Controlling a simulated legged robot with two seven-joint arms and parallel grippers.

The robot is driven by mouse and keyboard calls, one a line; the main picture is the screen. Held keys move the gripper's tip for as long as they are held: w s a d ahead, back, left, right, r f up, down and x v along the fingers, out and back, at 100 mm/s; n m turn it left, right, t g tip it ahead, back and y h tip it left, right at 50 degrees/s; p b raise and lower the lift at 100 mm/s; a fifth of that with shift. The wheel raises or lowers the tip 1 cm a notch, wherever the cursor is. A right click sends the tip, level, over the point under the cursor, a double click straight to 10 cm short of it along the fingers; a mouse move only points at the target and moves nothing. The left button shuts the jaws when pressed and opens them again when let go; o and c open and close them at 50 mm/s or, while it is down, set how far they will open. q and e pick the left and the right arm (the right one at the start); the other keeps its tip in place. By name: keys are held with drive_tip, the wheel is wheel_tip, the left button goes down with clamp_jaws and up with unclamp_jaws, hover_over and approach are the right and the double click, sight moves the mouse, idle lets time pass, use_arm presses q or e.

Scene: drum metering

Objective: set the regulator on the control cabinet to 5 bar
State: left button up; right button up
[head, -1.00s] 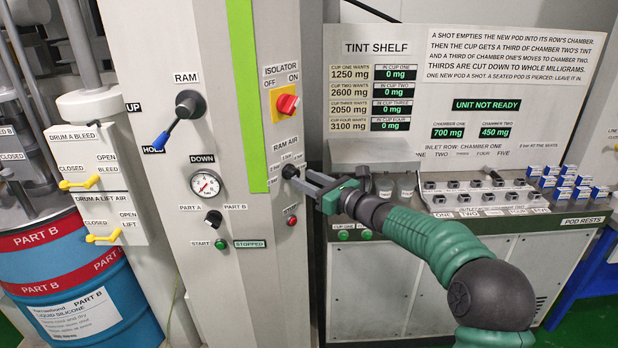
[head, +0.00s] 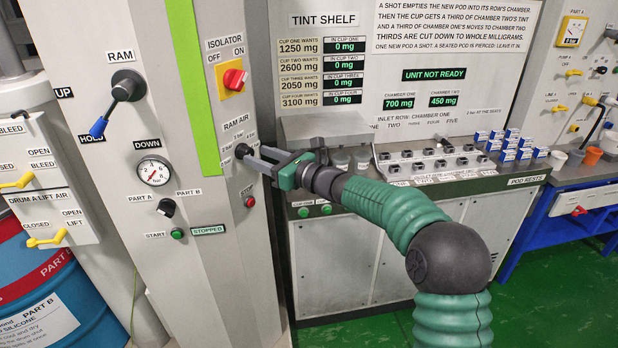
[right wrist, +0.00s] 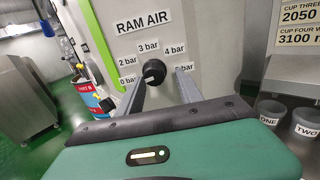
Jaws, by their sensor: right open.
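The regulator is a black knob (head: 242,151) under the RAM AIR label on the grey control cabinet (head: 215,265). In the right wrist view the knob (right wrist: 154,71) is ringed by bar labels; 2, 3 and 4 bar are readable. I cannot tell for sure which mark it points to. My right gripper (head: 257,160) is open at the cabinet face. Its two fingers stand on either side of the knob in the right wrist view (right wrist: 160,78); whether they touch it is unclear. A round pressure gauge (head: 153,171) sits left of the knob. My left gripper is not in view.
Above the knob is the red isolator switch (head: 235,79); below it is a red button (head: 249,201). The tint shelf (head: 440,185), with cups and pods, stands close on the right. The ram lever (head: 118,100) juts out at left. Green floor shows at right.

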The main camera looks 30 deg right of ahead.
use_arm(q)
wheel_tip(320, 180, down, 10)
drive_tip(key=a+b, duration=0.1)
drive_tip(key=b, duration=0.8)
use_arm(e)
drive_tip(key=v, duration=1.7)
drive_tip(key=shift+a, duration=0.35)
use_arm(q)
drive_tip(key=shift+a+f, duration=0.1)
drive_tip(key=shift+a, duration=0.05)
use_arm(e)
drive_tip(key=shift+s+f, duration=0.1)
